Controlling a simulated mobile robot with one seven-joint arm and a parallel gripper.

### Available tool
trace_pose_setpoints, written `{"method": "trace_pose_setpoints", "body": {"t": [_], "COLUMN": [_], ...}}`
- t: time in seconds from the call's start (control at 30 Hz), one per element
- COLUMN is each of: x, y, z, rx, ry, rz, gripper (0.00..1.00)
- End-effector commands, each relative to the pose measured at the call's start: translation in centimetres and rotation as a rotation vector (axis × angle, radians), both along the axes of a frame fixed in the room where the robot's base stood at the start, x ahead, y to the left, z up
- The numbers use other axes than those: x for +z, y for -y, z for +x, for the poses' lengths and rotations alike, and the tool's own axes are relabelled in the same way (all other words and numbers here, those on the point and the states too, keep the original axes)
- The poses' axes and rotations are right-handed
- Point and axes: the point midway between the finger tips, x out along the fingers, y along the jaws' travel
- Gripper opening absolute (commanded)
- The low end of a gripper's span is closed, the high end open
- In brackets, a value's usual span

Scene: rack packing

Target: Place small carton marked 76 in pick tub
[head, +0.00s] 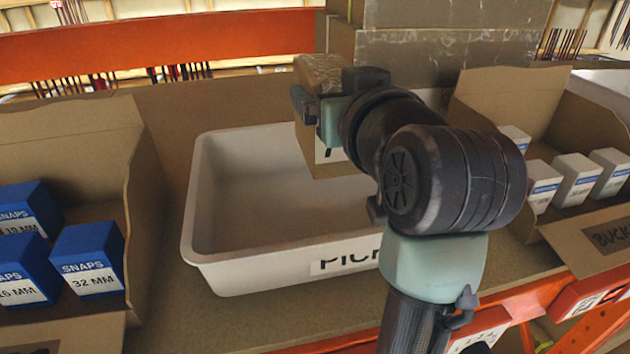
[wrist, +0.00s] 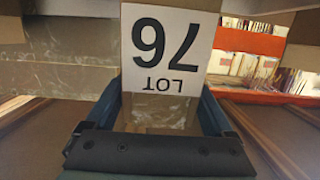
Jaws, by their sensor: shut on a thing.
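The small carton marked 76 (wrist: 165,50) is between my gripper's fingers in the wrist view, its white label reading "LOT 76" upside down. In the head view the brown carton (head: 322,75) is held above the back right part of the pick tub. My gripper (head: 328,112) is shut on it; my arm hides part of the carton. The pick tub (head: 230,278) is a white open bin with a "PICK" label on its front, partly covered by my arm. The part of its floor that shows is empty. I cannot tell whether the carton's lower end is below the rim.
A cardboard bin with blue SNAPS boxes (head: 88,262) stands left of the tub. A cardboard bin (head: 590,235) with several small white and grey boxes stands at the right. Large brown cartons (head: 440,60) stand behind. An orange rack beam (head: 180,45) crosses the back.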

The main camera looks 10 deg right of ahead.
Motion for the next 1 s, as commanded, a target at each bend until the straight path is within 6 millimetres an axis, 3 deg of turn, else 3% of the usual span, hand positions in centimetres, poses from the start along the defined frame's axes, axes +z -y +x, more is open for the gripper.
{"method": "trace_pose_setpoints", "body": {"t": [0.13,0.4,0.63,0.8,1.0], "x": [-0.7,-4.7,-6.4,-8.7,-9.8], "y": [0.0,0.0,0.0,0.0,0.0], "z": [0.0,-0.1,-0.1,-0.1,-0.1], "rx": [0.0,0.0,0.001,0.0,0.0], "ry": [0.001,0.0,0.001,0.0,0.005], "rz": [0.0,0.001,0.0,0.001,-0.001], "gripper": [0.05,0.05,0.05,0.05,0.05]}}
